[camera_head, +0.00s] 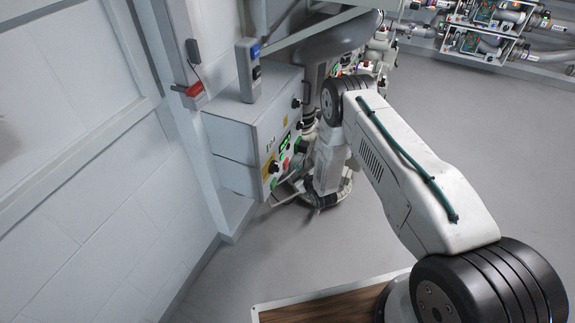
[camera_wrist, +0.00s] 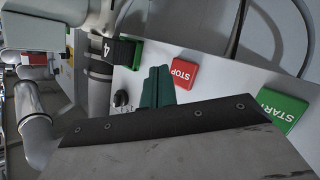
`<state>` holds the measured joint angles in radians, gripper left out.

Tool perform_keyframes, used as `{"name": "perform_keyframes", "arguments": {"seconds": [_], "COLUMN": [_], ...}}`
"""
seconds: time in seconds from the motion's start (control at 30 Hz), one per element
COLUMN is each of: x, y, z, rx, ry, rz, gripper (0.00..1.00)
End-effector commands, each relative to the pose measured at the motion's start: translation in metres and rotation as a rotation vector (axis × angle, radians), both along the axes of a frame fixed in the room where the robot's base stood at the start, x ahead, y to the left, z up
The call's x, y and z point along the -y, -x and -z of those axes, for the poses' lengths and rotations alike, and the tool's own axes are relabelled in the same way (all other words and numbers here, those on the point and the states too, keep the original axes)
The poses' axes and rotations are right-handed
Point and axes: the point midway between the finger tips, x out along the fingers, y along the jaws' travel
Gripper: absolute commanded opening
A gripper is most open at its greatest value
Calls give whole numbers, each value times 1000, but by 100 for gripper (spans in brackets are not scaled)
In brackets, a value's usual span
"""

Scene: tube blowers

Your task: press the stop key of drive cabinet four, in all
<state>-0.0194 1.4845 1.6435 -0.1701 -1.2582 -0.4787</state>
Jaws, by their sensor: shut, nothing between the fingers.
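In the wrist view, a red key marked STOP (camera_wrist: 184,72) sits on a pale panel face. A green key marked START (camera_wrist: 275,110) is on the same panel, to the right and lower. My gripper (camera_wrist: 157,72) has dark green fingers, shut together and empty. Their tips appear just left of the STOP key; whether they touch the panel I cannot tell. In the head view the grey cabinet (camera_head: 228,140) stands against the wall, and my wrist partly hides its front.
A black rotary knob (camera_wrist: 121,98) is left of my fingers in the wrist view. Dark cables loop past the panel. In the head view, a grey handheld box (camera_head: 249,70) stands on the cabinet top. Pipework racks (camera_head: 480,35) stand far off; the floor (camera_head: 470,130) at right is clear.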

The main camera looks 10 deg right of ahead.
Motion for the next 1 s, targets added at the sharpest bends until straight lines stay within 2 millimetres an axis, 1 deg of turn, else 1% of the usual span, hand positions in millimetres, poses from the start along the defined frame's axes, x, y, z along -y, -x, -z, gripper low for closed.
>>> {"name": "perform_keyframes", "arguments": {"seconds": [0.1,0.23,1.0], "x": [-9,-14,-15], "y": [-6,-10,-11], "z": [0,0,0], "rx": [-1,-1,-1], "ry": [0,0,-1], "rz": [-2,-1,1], "gripper": [0,0,0]}}
